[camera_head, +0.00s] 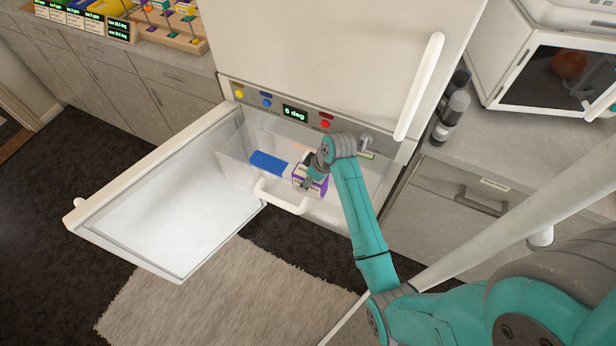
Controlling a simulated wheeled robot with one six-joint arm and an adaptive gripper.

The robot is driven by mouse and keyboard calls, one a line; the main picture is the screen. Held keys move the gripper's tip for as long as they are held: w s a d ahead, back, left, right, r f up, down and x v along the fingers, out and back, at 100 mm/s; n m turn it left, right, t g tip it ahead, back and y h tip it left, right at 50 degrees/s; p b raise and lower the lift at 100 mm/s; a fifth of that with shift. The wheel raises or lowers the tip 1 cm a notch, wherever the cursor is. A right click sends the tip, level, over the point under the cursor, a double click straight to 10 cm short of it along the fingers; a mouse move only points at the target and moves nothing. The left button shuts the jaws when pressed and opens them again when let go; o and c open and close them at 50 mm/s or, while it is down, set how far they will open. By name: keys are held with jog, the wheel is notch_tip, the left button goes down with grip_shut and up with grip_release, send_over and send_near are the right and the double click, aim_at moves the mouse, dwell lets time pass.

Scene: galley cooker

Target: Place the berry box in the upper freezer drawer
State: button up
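The freezer door (150,205) stands open to the left. The upper freezer drawer, with its curved white handle (281,197), is in the opening under the control panel. A small white and purple box, which looks like the berry box (318,186), is at the right part of the drawer, upright or nearly so. My gripper (309,178) is at this box from above, with a dark finger against its near side. The other finger is hidden, so its grip is unclear. I cannot tell whether the box rests on the drawer floor.
The control panel (295,114) with knobs and a "6 deg" display is just above. A closed upper door (330,50), a right counter (500,140) and dark bottles (452,115) stand nearby.

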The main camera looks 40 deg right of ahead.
jog(key=v, duration=1.2)
jog(key=shift+w+r, duration=0.1)
jog(key=shift+r, duration=0.1)
